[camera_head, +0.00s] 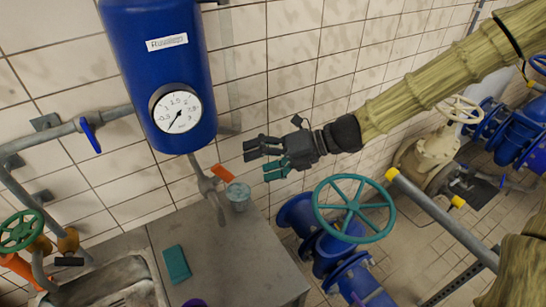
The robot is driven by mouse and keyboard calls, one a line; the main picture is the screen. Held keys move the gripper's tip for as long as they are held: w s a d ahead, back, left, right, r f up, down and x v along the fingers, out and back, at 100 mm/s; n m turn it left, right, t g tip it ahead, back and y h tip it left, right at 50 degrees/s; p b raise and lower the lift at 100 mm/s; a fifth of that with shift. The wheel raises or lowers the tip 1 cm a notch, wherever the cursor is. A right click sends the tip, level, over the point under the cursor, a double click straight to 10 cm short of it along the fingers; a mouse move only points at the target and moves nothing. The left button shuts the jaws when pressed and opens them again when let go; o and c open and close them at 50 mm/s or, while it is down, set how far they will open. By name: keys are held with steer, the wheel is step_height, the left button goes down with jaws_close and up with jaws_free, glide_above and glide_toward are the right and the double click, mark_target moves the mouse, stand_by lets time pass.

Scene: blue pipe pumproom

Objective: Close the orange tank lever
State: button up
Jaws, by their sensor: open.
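The orange lever (224,173) sits on the pipe valve (207,189) under the blue tank (165,65). It is tilted, its free end towards the lower right. My gripper (258,162) comes in from the right and is open, with its fingers pointing left towards the lever. In the picture the fingertips are a short way right of the lever; no contact shows, and their distance in depth is hard to tell. Nothing is held between the fingers.
A round gauge (175,108) is on the tank. A small cup-like item (238,195) and a teal block (176,264) are on the grey counter (235,262). A teal handwheel (354,208) stands below my arm. A sink (112,286) is lower left. A blue lever (91,137) is on the left pipe.

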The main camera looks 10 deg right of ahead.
steer(key=shift+v, duration=1.9)
